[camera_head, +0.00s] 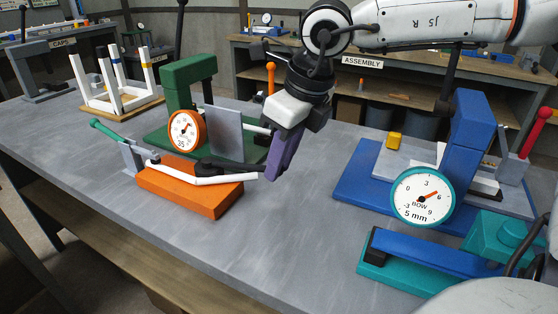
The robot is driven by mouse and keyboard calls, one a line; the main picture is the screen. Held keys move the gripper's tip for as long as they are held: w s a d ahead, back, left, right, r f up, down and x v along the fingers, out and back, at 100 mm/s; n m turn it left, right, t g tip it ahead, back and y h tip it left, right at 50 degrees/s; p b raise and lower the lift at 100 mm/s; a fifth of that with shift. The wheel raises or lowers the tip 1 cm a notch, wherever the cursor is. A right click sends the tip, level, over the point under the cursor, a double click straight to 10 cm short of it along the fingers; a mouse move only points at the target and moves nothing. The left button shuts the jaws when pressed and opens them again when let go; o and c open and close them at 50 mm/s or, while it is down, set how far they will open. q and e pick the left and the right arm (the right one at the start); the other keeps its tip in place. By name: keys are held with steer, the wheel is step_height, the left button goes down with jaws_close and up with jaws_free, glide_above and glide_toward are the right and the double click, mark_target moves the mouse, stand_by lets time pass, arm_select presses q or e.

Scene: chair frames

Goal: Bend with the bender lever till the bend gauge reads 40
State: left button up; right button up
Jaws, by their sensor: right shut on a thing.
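The bender is an orange block (190,190) on the grey table, with a white tube (180,174) lying across its top. The tube shows a bend along its length. The black bender lever (225,166) reaches right from a pivot on the block. My right gripper (278,172), with purple fingers, is shut at the lever's outer end. The fingers hide the exact grip. The bend gauge (184,130), a white dial in an orange ring behind the block, appears to read 35. My left gripper is not in view.
A green press (187,75) with a grey plate stands behind the bender. A green-handled grey clamp (130,155) is at the block's left. A white chair frame (115,80) is farther left. A blue fixture (473,120) and teal bow dial (422,198) stand right. The front table middle is clear.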

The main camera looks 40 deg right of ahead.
steer(key=shift+w+d, duration=0.55)
steer(key=shift+d, duration=0.35)
steer(key=o, duration=0.9)
steer(key=shift+f, duration=0.1)
steer(key=shift+c, duration=0.2)
steer(key=p+v, duration=0.1)
steer(key=v, duration=0.9)
steer(key=shift+r+p, duration=0.2)
steer(key=shift+p, duration=0.1)
steer(key=shift+s, duration=0.1)
